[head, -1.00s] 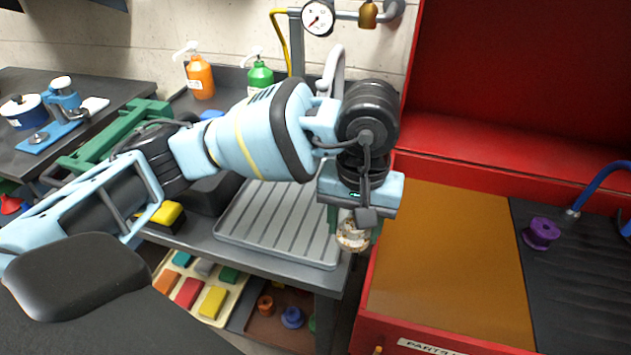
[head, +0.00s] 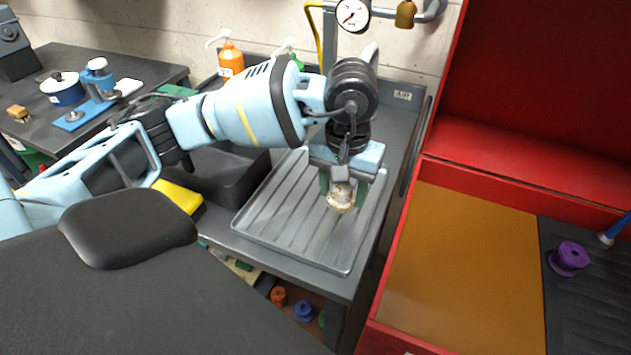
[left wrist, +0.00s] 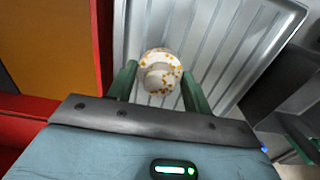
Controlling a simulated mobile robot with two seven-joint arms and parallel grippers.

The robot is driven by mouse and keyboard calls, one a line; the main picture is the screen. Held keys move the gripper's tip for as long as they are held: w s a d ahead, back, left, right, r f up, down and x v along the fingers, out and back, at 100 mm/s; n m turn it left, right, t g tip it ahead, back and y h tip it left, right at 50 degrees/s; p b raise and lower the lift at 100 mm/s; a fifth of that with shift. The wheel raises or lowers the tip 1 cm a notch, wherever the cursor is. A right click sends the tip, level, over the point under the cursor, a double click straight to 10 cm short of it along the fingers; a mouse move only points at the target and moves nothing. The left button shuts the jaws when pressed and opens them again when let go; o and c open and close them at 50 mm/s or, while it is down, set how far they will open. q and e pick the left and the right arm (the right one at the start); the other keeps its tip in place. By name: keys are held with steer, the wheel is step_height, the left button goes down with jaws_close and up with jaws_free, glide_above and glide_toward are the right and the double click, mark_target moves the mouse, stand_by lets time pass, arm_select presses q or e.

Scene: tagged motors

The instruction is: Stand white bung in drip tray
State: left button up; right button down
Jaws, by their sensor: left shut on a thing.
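The white bung (head: 341,197) has brown-orange blotches and is held between the green fingers of my left gripper (head: 339,186). In the left wrist view the bung (left wrist: 160,72) sits between the fingertips of the gripper (left wrist: 158,84), with its wide round face and a narrower knob showing. The grey ribbed drip tray (head: 275,222) lies on the bench beneath the gripper. It fills the background of the left wrist view (left wrist: 215,35). The bung is over the right part of the tray; I cannot tell whether it touches the ribs. My right gripper is not in view.
A red cabinet with an orange-brown panel (head: 455,265) stands right of the bench. A purple spool (head: 569,257) lies on its black mat. A dark basin (head: 225,175) and yellow block (head: 178,196) are left of the tray. Soap bottles (head: 231,60) stand behind. The tray's front is clear.

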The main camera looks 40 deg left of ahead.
arm_select(q)
glide_above(317, 198)
steer(key=shift+f+p, duration=0.25)
steer(key=shift+p, duration=0.1)
steer(key=shift+f, duration=1.8)
steer(key=shift+f, duration=0.1)
steer(key=o, duration=1.2)
step_height(317, 198, up, 12)
steer(key=shift+r, duration=0.15)
